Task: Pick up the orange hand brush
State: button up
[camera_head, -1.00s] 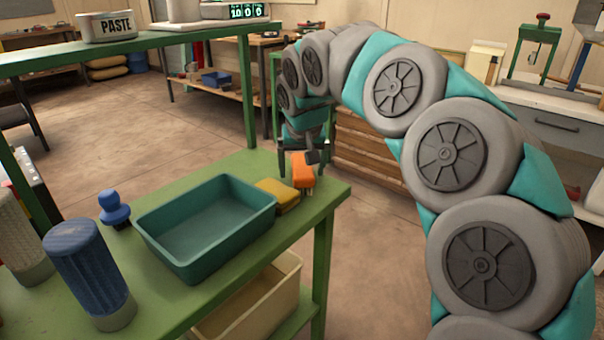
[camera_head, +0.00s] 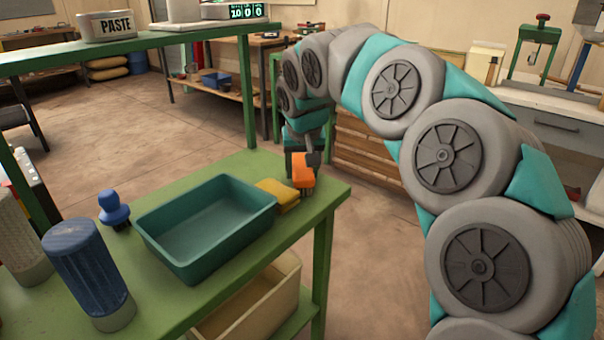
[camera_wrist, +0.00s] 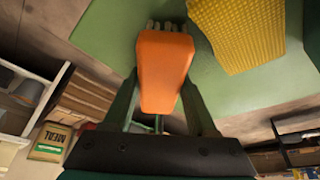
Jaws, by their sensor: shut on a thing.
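The orange hand brush (camera_head: 303,171) is at the right end of the green table, beside a yellow sponge-like block. My gripper (camera_head: 301,160) is above it with its fingers closed around its sides. In the wrist view, the brush (camera_wrist: 163,70) lies between the two fingers of my gripper (camera_wrist: 160,105), its orange body towards the camera and pale bristles showing at the far end. Whether the bristles still touch the table is hard to tell.
The yellow block (camera_head: 278,194) is just left of the brush, and it also shows in the wrist view (camera_wrist: 240,30). A teal tray (camera_head: 160,237) stands further left, with a blue knobbed tool (camera_head: 114,210) and a blue ribbed cylinder (camera_head: 88,270) beyond it. The table's right edge is close.

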grip_shut()
jog(key=shift+r, duration=0.1)
